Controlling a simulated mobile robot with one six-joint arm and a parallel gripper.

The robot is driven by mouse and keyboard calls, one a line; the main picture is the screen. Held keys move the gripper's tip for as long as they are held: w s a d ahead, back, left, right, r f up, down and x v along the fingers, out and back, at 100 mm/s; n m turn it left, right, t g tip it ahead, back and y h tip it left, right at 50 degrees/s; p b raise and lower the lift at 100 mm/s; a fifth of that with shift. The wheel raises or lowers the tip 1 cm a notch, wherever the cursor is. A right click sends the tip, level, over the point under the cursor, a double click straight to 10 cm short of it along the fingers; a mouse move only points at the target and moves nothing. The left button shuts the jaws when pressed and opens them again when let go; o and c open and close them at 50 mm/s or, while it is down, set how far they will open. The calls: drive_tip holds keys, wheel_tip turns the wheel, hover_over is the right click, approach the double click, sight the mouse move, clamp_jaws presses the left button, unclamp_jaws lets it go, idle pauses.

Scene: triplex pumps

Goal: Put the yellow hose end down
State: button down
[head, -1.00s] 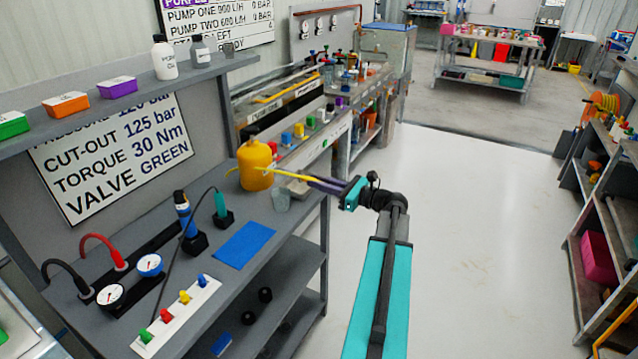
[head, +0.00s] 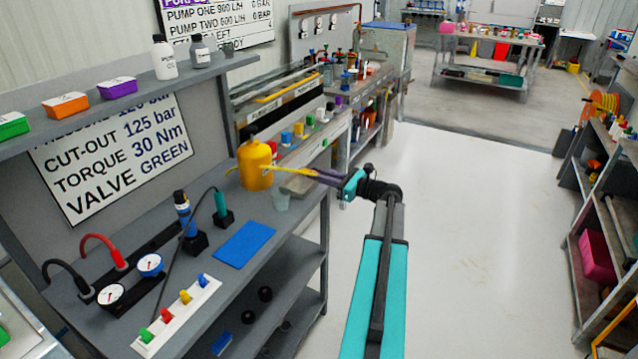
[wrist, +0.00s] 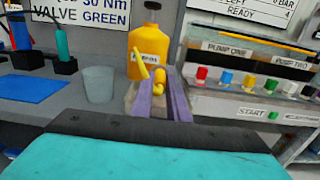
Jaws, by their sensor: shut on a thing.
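The yellow hose end (head: 284,169) is a thin yellow piece held out to the left from my gripper (head: 314,175). In the wrist view the hose end (wrist: 158,77) shows as a bent yellow piece between the tips of my gripper's two purple fingers (wrist: 161,90), which are shut on it. In the head view its far tip overlaps the yellow jug (head: 254,170); I cannot tell whether they touch. The jug also stands behind the hose end in the wrist view (wrist: 146,52). A brownish flat surface (wrist: 130,94) lies behind the fingers, partly hidden.
A clear cup (head: 281,200) stands on the grey bench near the jug, left of my fingers in the wrist view (wrist: 99,84). A blue mat (head: 245,245) lies in front. A panel of coloured knobs (wrist: 240,82) is at the right. The floor right of the bench is clear.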

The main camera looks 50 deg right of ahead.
drive_tip(key=shift+w+d, duration=0.25)
drive_tip(key=shift+d, duration=0.05)
drive_tip(key=shift+f, duration=1.8)
drive_tip(key=shift+f, duration=0.15)
drive_tip(key=c, duration=1.7)
unclamp_jaws()
drive_tip(key=shift+s, duration=0.2)
drive_tip(key=b+v, duration=0.1)
drive_tip(key=v, duration=1)
drive_tip(key=shift+s+d, duration=0.1)
drive_tip(key=shift+s, duration=0.2)
